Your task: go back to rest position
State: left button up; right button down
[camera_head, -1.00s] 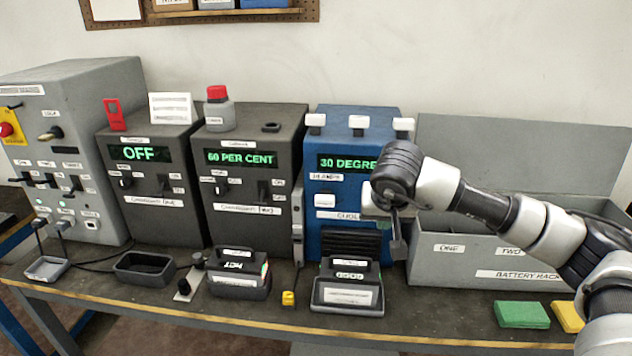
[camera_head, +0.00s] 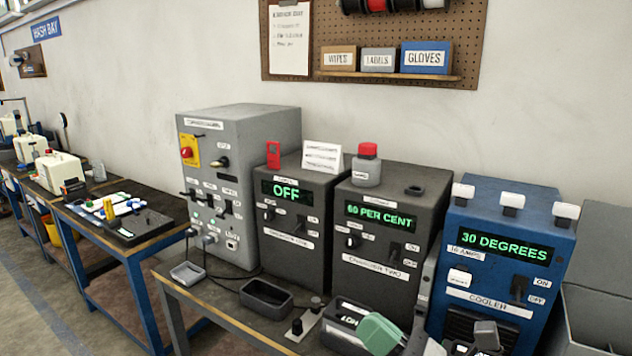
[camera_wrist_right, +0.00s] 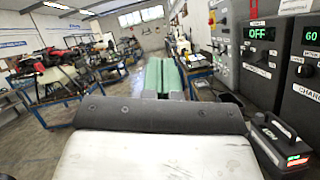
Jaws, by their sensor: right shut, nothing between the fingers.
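My right gripper (camera_head: 380,333) shows at the bottom edge of the head view, its green fingertips in front of the bench and next to a dark battery (camera_head: 345,318). In the right wrist view the green fingers (camera_wrist_right: 165,76) lie side by side, shut, with nothing held. They point along the bench and the aisle. Most of my right arm is below the head view. My left gripper is in neither view.
The grey power box (camera_head: 240,180), charger one (camera_head: 290,235), charger two (camera_head: 375,265) and blue cooler (camera_head: 490,285) line the bench. An empty dark tray (camera_head: 266,298) is at the front. In the wrist view a battery (camera_wrist_right: 280,145) stands close at right; the aisle at left is open.

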jog(key=d+f+m+t+h, duration=0.2)
jog(key=d+f+m+h, duration=0.35)
jog(key=m+h, duration=0.6)
jog(key=d+f+m+t+h, duration=0.2)
jog(key=d+f+m+h, duration=0.35)
jog(key=m, duration=1.15)
jog(key=s+d+f+m+g+h, duration=0.1)
jog(key=s+d+f+m+g, duration=0.1)
jog(key=s+f+m+g, duration=1.4)
jog(key=s+f+n, duration=0.2)
jog(key=f, duration=1.1)
jog(key=s+f+n, duration=0.2)
jog(key=f, duration=1.1)
jog(key=s+d+f, duration=0.2)
jog(key=s+f, duration=1.4)
jog(key=f, duration=0.1)
jog(key=shift+s+d+f+g, duration=0.3)
jog(key=shift+s+f+g, duration=0.05)
jog(key=shift+f+g, duration=0.05)
